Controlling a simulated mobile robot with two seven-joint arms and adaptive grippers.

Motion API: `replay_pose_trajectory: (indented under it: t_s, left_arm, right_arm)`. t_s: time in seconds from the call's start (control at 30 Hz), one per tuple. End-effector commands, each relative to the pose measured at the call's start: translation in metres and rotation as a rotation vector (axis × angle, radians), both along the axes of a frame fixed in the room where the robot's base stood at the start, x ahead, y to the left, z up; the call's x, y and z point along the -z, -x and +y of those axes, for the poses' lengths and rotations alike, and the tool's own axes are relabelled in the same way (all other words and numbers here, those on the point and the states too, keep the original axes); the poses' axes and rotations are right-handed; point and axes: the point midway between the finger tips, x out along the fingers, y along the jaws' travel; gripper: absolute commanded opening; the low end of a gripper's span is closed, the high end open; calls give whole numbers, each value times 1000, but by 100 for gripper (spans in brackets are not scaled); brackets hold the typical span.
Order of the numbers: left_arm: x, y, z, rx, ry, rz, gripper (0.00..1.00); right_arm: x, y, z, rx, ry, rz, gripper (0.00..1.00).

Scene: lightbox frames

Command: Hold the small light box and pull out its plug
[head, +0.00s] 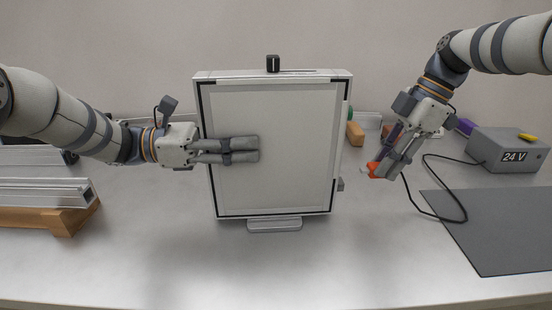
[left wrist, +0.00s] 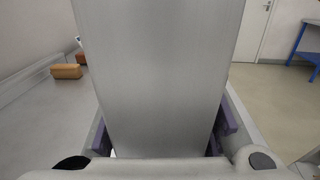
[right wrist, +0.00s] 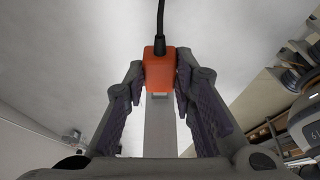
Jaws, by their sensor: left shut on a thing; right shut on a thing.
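The light box (head: 275,208), a pale panel in a silver frame with black corners, stands upright mid-table. My left gripper (head: 240,151) is at its left side, shut on it; the left wrist view shows the broad silver side (left wrist: 160,75) between the fingers. My right gripper (head: 382,168) is to the right of the box, shut on the orange plug (head: 374,170). A pale tip shows on the plug, with a gap to the box's side. The plug also shows between the fingers in the right wrist view (right wrist: 160,68), its black cable running upward.
A grey 24 V supply box (head: 508,150) stands at the right, with the black cable (head: 455,205) looping from it. A dark grey mat (head: 500,230) lies in front of it. Silver rails on a wooden block (head: 68,218) lie at the left. The front table is clear.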

Motion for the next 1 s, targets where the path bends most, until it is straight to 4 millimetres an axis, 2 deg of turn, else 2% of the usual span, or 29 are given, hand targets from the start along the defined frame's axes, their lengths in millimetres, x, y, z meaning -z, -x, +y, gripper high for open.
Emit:
replay_pose_trajectory:
  t_s: [0.13,0.37,0.4,0.5,0.83,0.93,1.0]
  left_arm:
    - [0,0,0,0,0,-1,1]
    - [0,0,0,0,0,-1,1]
    - [0,0,0,0,0,-1,41]
    - [0,0,0,0,0,-1,60]
    - [0,0,5,-1,0,-1,60]
    - [0,0,23,-3,0,-1,60]
    - [0,2,42,-4,0,-1,60]
  right_arm:
    - [-8,0,0,0,0,-1,0]
    - [-9,0,0,0,0,0,0]
    - [-9,0,0,0,0,0,0]
    - [-9,0,0,0,0,0,0]
    - [-9,0,0,0,0,0,0]
    - [-9,0,0,0,0,0,0]
    - [-9,0,0,0,0,0,0]
